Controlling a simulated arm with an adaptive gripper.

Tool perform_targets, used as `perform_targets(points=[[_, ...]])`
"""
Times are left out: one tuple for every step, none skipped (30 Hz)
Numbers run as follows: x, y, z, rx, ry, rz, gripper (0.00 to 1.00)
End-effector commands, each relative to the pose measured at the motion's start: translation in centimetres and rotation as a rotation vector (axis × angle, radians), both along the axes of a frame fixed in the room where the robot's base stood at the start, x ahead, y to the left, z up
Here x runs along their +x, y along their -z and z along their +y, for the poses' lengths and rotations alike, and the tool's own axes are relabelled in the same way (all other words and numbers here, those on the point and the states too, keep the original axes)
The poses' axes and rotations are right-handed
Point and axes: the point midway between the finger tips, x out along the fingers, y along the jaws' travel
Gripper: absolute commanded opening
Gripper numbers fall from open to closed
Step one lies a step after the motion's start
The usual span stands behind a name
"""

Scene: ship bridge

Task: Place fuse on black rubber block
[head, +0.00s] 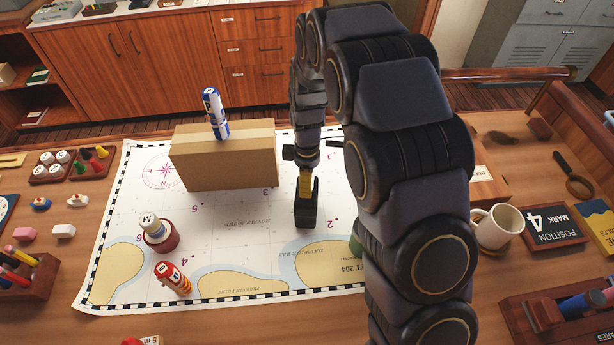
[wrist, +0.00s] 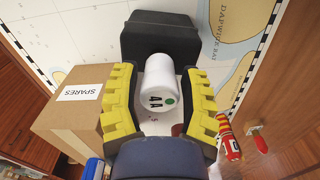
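A white cylindrical fuse (wrist: 158,82) marked "4A" with a green dot shows in the wrist view, between the yellow fingers of my gripper (wrist: 160,95). Slim gaps show beside it, so the fingers look open around it. Its far end overlaps the edge of the black rubber block (wrist: 160,32); I cannot tell whether it touches the block. In the head view my gripper (head: 305,184) points down at the back part of the black block (head: 306,216), and the fuse is hidden there.
A cardboard box (head: 222,160) stands left of the gripper, with a blue-and-white cylinder (head: 215,114) on top. A mug (head: 497,227) is at right. The chart (head: 240,235) around the block is mostly clear.

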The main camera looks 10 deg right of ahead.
Motion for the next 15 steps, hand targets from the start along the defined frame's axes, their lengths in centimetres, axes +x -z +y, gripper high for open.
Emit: perform_targets(points=[[0.0, 0.0, 0.0, 0.0, 0.0, 0.0, 0.57], [0.0, 0.0, 0.0, 0.0, 0.0, 0.0, 0.57], [0.0, 0.0, 0.0, 0.0, 0.0, 0.0, 0.57], [0.0, 0.0, 0.0, 0.0, 0.0, 0.0, 0.57], [0.0, 0.0, 0.0, 0.0, 0.0, 0.0, 0.57], [0.0, 0.0, 0.0, 0.0, 0.0, 0.0, 0.57], [0.0, 0.0, 0.0, 0.0, 0.0, 0.0, 0.57], [0.0, 0.0, 0.0, 0.0, 0.0, 0.0, 0.57], [0.0, -0.1, 0.0, 0.0, 0.0, 0.0, 0.57], [0.0, -0.1, 0.0, 0.0, 0.0, 0.0, 0.57], [0.0, -0.3, 0.0, 0.0, 0.0, 0.0, 0.57], [0.0, -0.5, 0.0, 0.0, 0.0, 0.0, 0.57], [0.0, -0.8, 0.0, 0.0, -0.001, 0.0, 0.57], [0.0, -1.2, 0.0, 0.001, 0.0, -0.001, 0.57], [0.1, -1.8, 0.0, 0.001, -0.001, -0.002, 0.57]])
